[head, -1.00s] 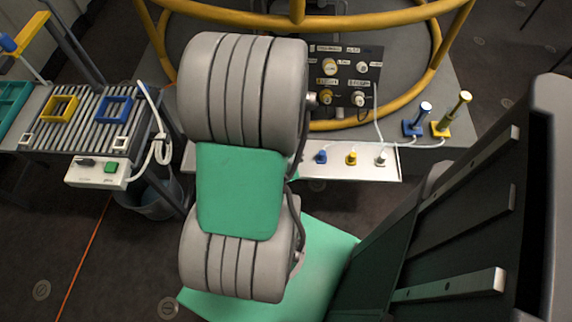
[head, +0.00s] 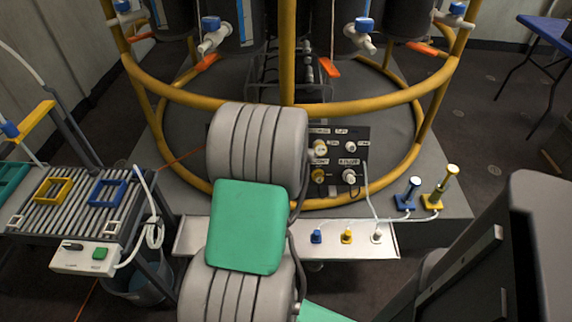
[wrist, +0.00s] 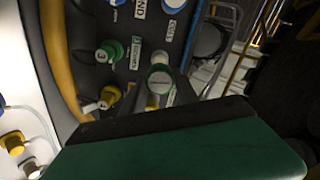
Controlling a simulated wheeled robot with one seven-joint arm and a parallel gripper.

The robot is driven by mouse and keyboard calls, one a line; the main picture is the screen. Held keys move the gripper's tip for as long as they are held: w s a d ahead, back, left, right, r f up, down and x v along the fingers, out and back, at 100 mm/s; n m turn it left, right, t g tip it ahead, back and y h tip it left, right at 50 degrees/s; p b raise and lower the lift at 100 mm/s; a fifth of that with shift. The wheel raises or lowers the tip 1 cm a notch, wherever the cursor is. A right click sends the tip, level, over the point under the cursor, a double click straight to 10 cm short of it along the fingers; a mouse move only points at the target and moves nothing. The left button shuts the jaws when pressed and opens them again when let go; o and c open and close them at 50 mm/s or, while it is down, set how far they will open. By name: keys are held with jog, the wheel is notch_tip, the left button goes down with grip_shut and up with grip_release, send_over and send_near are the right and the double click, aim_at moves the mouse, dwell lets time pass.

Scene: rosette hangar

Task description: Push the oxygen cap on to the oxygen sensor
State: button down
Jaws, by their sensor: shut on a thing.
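My gripper (wrist: 165,121) shows in the wrist view as a dark green body with a black front edge; its fingertips are not clearly seen. Just past that edge is a pale round cap (wrist: 158,80) with a green ring, in front of the dark panel. It appears to be the oxygen cap held in my gripper; I cannot tell whether it touches a sensor. The dark sensor panel (head: 334,161) carries pale and yellowish round fittings; its labels are too small to read. In the head view, my arm hides my gripper.
A white ledge (head: 270,244) below the panel bears a blue, a yellow and a white plug. Yellow frame tubes (head: 365,107) curve around the panel. A blue post (head: 409,193) and a yellow post (head: 440,188) stand at right. A roller table (head: 70,212) stands at left.

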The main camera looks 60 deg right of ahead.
jog(key=shift+x, duration=2.85)
jog(key=shift+b, duration=0.4)
jog(key=shift+w+d+f+b, duration=0.15)
jog(key=shift+d+f+b, duration=0.05)
jog(key=shift+d+b, duration=0.2)
jog(key=shift+f, duration=0.1)
jog(key=c, duration=0.9)
grip_release()
jog(key=shift+o, duration=0.2)
